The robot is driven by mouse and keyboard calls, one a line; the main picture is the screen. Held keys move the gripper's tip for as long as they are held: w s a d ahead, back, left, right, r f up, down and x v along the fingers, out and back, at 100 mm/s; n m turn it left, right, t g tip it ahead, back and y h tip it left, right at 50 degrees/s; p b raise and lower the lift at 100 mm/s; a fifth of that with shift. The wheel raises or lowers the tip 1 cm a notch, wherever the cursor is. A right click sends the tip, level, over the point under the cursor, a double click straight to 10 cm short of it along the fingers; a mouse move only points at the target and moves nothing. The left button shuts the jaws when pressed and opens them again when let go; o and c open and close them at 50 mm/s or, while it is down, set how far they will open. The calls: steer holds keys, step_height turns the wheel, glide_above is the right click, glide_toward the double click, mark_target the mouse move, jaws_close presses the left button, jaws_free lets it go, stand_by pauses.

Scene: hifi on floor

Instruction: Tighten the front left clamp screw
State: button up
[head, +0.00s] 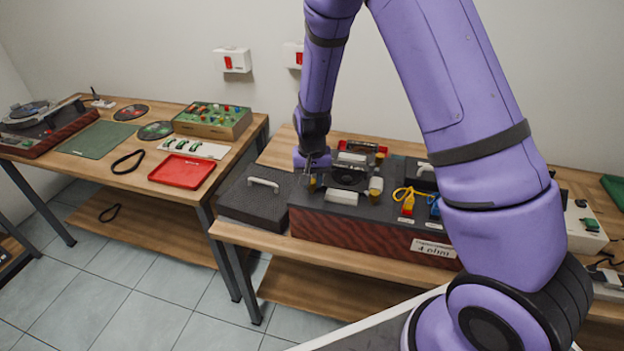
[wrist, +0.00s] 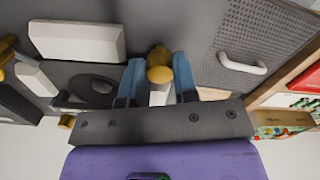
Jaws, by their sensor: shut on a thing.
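A dark speaker cabinet (head: 360,225) with a reddish front and a "4 ohm" label stands on the right bench. A round black driver (head: 348,177) lies in its top, with pale clamp blocks around it; the front block (head: 341,198) also shows in the wrist view (wrist: 75,40). My gripper (head: 313,170) is at the cabinet's front left corner. In the wrist view my gripper's blue fingers (wrist: 158,78) are on either side of the yellow front left clamp screw (wrist: 159,62), shut on its head. Another yellow clamp screw (head: 375,190) is at the front right. The front left screw's lower part is hidden.
A dark grille panel (head: 255,200) with a white handle lies left of the cabinet. Yellow-and-red and blue connectors (head: 407,203) lie on the cabinet's right. The left bench holds a red tray (head: 182,171), a green mat (head: 98,139) and a button box (head: 213,120).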

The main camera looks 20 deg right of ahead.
stand_by(0.3)
steer(key=o, duration=0.9)
steer(key=shift+r, duration=0.1)
steer(key=shift+r, duration=5.35)
